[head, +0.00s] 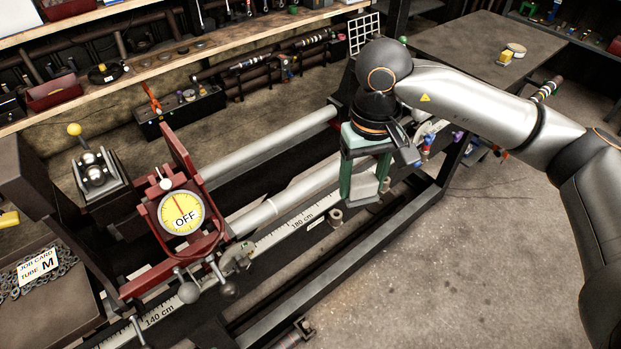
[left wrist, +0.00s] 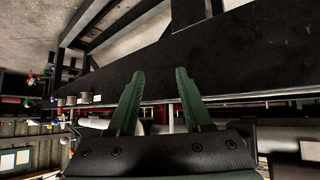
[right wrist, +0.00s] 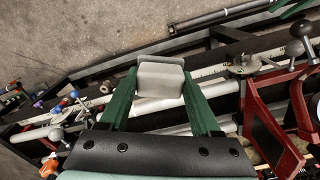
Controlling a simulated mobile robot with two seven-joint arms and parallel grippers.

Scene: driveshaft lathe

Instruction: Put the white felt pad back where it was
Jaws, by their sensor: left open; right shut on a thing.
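My right gripper (head: 365,190) is over the lathe bed, pointing down near the right part of the front tube (head: 290,202). In the right wrist view, my right gripper (right wrist: 159,76) is shut on a pale grey-white block (right wrist: 160,80), apparently the white felt pad, held between the green fingertips. The pad also shows in the head view (head: 367,187), partly hidden by the fingers. I cannot tell from these frames whether it touches anything below. My left gripper (left wrist: 158,85) is open and empty, with a dark beam beyond it; it is out of the head view.
A red stand with a yellow dial (head: 181,212) marked OFF surrounds the tube to the left. A scale strip (head: 285,232) runs along the bed. Small spools (head: 335,217) stand beside it. A dark rail (head: 330,245) edges the front. A table (head: 465,50) stands back right; the floor at right is clear.

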